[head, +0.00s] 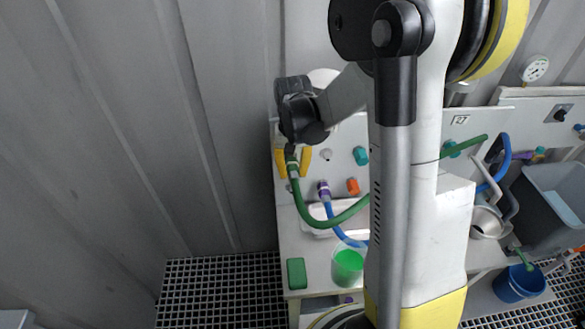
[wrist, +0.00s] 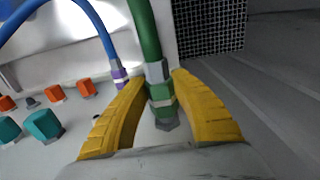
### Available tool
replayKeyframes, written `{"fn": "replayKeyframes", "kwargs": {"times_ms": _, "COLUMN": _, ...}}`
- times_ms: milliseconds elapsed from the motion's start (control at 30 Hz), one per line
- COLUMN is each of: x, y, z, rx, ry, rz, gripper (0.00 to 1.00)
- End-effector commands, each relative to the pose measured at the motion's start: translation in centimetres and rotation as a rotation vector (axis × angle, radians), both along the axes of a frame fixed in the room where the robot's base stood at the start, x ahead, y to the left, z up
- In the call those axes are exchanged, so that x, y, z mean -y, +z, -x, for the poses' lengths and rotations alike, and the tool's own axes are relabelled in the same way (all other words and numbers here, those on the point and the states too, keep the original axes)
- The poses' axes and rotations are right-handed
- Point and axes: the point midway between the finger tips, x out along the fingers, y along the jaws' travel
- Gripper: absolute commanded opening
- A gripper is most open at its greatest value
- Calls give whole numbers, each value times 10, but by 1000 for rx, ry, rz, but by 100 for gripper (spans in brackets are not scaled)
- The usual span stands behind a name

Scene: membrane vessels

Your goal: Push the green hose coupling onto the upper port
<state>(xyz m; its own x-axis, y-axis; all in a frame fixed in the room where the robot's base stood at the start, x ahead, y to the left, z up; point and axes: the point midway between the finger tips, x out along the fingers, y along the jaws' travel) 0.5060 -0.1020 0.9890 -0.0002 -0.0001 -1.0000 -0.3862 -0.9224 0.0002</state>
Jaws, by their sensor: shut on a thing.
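My gripper (head: 293,168) is in front of the panel at the left, its yellow fingers on both sides of the green hose coupling (head: 292,166). In the wrist view my gripper (wrist: 158,82) is shut on the green coupling (wrist: 161,98). The green hose (head: 312,215) leaves the coupling downward in the head view and bends right behind my arm. A grey hex piece (wrist: 167,124) shows at the coupling's far end. I cannot tell whether it belongs to the coupling or to a port. The upper port is not clearly visible, and my wrist hides part of the panel there.
A purple coupling (head: 323,188) with a blue hose (head: 335,222) is close by on the right. Teal (head: 361,156) and orange (head: 352,187) knobs stick out of the panel. A beaker of green liquid (head: 347,264) and a green block (head: 297,273) stand below.

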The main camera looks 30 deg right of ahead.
Motion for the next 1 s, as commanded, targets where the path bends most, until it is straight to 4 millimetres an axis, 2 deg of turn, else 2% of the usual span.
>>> {"fn": "replayKeyframes", "kwargs": {"times_ms": 1000, "x": -16, "y": 0, "z": 39, "rx": 1, "ry": 0, "rz": 0, "gripper": 0}}
